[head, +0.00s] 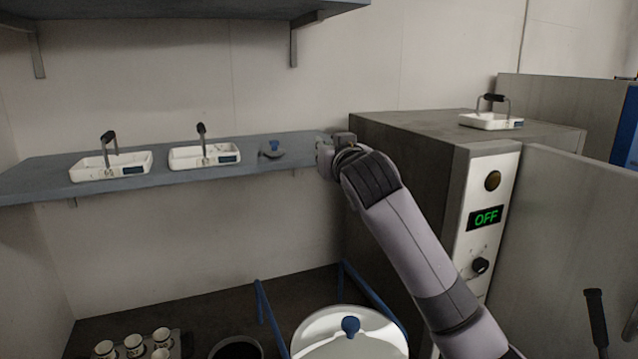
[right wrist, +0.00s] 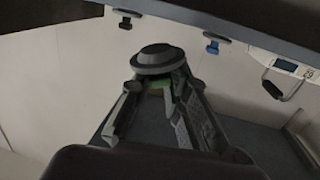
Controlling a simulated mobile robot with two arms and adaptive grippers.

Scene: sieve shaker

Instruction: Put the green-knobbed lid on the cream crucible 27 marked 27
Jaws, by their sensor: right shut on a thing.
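My right gripper (right wrist: 158,85) is shut on the green-knobbed lid (right wrist: 158,58). In the right wrist view its dark grey round plate shows beyond the fingertips, with a bit of green knob between them. In the head view my right gripper (head: 326,152) is at the right end of the wall shelf; the lid cannot be made out there. Several small cream crucibles (head: 133,345) stand in a dark rack at the bottom left, far from this gripper. Their marks are too small to read, so I cannot tell which is 27. My left gripper is not in view.
The shelf (head: 50,174) bears two white handled trays (head: 110,170) (head: 190,158) and a blue-knobbed lid (head: 272,150). A grey furnace (head: 400,150) reading OFF stands close right of my gripper. Below are a white blue-knobbed vessel (head: 350,340), blue rails and a dark bowl (head: 236,348).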

